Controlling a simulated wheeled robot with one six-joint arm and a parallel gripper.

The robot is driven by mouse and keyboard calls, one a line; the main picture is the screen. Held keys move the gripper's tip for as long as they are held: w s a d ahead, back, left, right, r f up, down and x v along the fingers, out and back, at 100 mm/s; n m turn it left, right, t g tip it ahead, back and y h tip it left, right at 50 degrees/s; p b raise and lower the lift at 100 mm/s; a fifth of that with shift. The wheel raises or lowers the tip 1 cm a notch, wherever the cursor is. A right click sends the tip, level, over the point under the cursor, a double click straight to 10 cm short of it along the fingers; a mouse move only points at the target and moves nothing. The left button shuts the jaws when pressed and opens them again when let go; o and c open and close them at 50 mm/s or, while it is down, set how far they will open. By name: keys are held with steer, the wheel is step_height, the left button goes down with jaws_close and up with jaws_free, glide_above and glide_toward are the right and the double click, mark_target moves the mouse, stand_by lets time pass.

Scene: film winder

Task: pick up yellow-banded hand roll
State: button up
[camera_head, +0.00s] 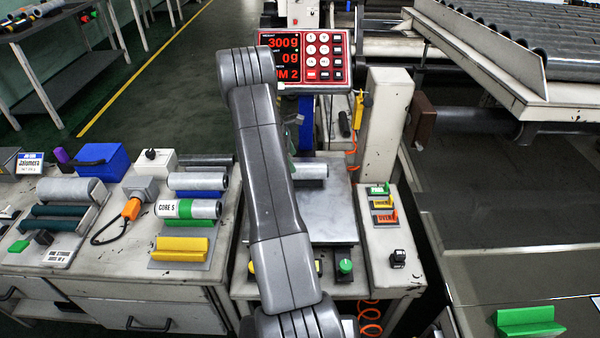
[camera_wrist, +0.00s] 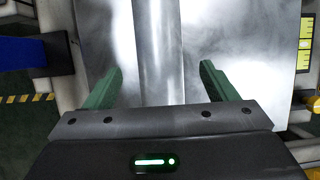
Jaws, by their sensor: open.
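A silver-grey roll (camera_head: 312,170) lies on the metal plate of the scale (camera_head: 335,225), partly hidden behind my arm. In the wrist view the roll (camera_wrist: 162,45) runs up the middle of the plate. No yellow band shows on its visible part, so I cannot tell whether it is the yellow-banded hand roll. My gripper (camera_wrist: 162,86) is open, with one green finger on each side of the roll's line and nothing held. In the head view my gripper is mostly hidden behind the arm. I cannot tell its height above the plate.
A red scale display (camera_head: 303,60) reads 300g and 0g. On the left bench are a green-banded CORE S roll (camera_head: 205,209), a yellow block (camera_head: 182,246) and a blue box (camera_head: 102,163). A pale post (camera_head: 386,125) stands right of the scale.

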mark_target(298, 164)
steer(key=x, duration=0.5)
steer(key=shift+d+f, duration=0.15)
steer(key=shift+d, duration=0.3)
steer(key=shift+c, duration=0.5)
steer(key=c, duration=1.2)
steer(key=shift+w, duration=0.1)
step_height(298, 164, up, 10)
steer(key=shift+f, duration=0.1)
steer(key=shift+r, duration=0.2)
